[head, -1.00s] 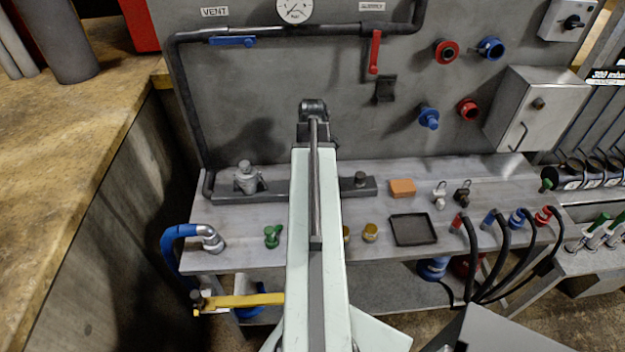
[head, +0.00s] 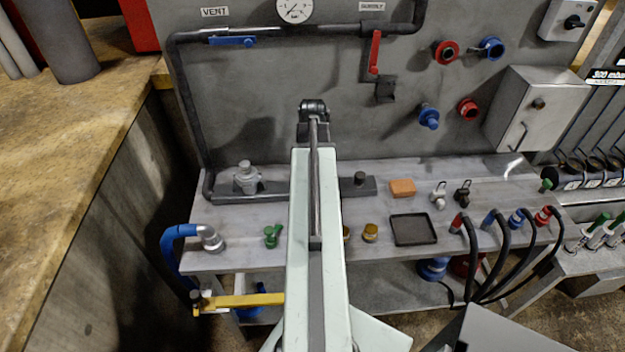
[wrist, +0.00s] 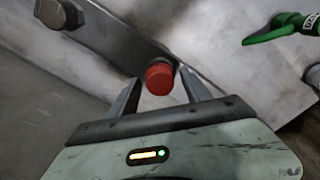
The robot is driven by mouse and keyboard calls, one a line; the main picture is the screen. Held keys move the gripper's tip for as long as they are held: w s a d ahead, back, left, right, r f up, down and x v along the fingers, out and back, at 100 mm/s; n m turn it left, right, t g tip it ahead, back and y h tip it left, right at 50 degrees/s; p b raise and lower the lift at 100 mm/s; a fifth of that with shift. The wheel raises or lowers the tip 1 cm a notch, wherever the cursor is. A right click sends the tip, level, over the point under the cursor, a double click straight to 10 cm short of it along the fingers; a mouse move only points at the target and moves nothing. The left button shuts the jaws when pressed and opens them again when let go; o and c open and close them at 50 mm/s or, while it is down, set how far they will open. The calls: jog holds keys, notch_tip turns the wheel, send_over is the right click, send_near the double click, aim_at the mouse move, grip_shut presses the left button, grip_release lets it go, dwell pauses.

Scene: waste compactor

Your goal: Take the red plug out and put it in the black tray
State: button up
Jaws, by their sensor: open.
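In the wrist view the red plug (wrist: 160,78) sits on the grey metal bar (wrist: 110,40). My gripper (wrist: 160,75) is open, with one fingertip on each side of the plug and a small gap visible on both sides. In the head view my arm hides the plug and the gripper; parts of the bar (head: 270,190) show to either side of the arm. The black tray (head: 413,241) lies flat and empty on the bench, to the right of my arm.
A dark-topped plug (wrist: 50,12) stands farther along the bar. A green valve (wrist: 280,28) lies beside it. An orange block (head: 402,187), brass caps (head: 370,232) and small fittings (head: 439,195) surround the tray. Black hoses (head: 500,250) hang at the bench's right.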

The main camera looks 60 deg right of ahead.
jog(key=m, duration=0.7)
jog(key=shift+m, duration=0.4)
jog(key=m, duration=0.4)
jog(key=shift+m, duration=0.3)
jog(key=m, duration=0.3)
grip_shut()
jog(key=c, duration=0.8)
grip_release()
grip_shut()
jog(key=n, duration=0.4)
jog(key=shift+n, duration=0.6)
